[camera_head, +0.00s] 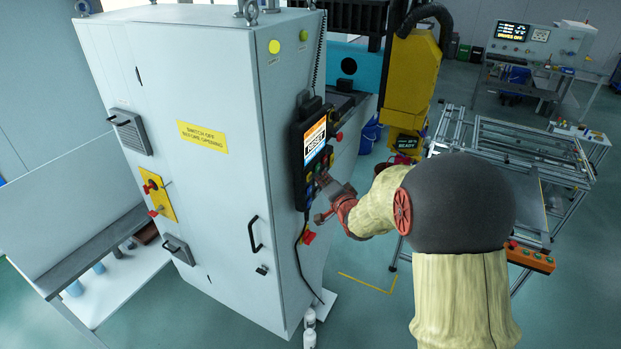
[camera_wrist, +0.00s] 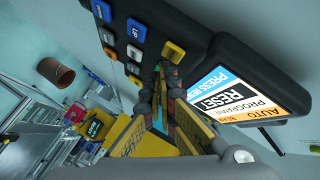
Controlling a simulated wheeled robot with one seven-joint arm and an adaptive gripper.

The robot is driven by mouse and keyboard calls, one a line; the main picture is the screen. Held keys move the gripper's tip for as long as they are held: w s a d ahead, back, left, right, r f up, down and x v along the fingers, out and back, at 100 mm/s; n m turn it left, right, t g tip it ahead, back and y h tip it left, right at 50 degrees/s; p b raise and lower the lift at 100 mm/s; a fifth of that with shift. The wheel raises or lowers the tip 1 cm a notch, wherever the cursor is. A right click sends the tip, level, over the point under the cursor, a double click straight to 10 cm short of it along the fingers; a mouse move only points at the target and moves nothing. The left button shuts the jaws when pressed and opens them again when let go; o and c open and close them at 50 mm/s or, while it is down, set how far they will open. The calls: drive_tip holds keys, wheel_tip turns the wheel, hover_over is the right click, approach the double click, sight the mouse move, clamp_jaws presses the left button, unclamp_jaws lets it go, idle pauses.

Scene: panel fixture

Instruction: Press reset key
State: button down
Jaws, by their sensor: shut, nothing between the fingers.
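A black control pendant (camera_head: 297,160) hangs on the side of the pale cabinet. Its lit screen (camera_head: 315,138) has orange, white and blue bands; in the wrist view the screen (camera_wrist: 228,92) shows "PRESS RESET" text. Key rows sit beside the screen, with an amber key (camera_wrist: 173,50), a blue "UP" key (camera_wrist: 136,28), and an orange key (camera_wrist: 107,37). I cannot read which key is the reset key. My gripper (camera_head: 325,182) is shut and empty, its tips close to the lower keys. In the wrist view, my gripper (camera_wrist: 163,82) hides some keys; contact cannot be told.
The cabinet (camera_head: 220,80) has a black handle (camera_head: 254,234) and a yellow warning label (camera_head: 203,137). A red knob (camera_head: 308,238) is below the pendant. A yellow machine (camera_head: 410,80) stands behind my arm. An aluminium frame (camera_head: 500,140) is at the right.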

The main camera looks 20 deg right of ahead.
drive_tip(key=shift+w+a, duration=0.2)
drive_tip(key=shift+w, duration=0.1)
drive_tip(key=shift+w+a+b, duration=0.25)
drive_tip(key=shift+w+b, duration=0.05)
drive_tip(key=shift+b, duration=0.15)
idle(0.7)
drive_tip(key=shift+s+d, duration=0.5)
drive_tip(key=shift+s, duration=0.15)
idle(0.3)
drive_tip(key=s+d, duration=0.1)
drive_tip(key=s, duration=0.1)
drive_tip(key=s+d+p, duration=0.1)
drive_tip(key=s+d, duration=0.1)
idle(0.4)
idle(0.7)
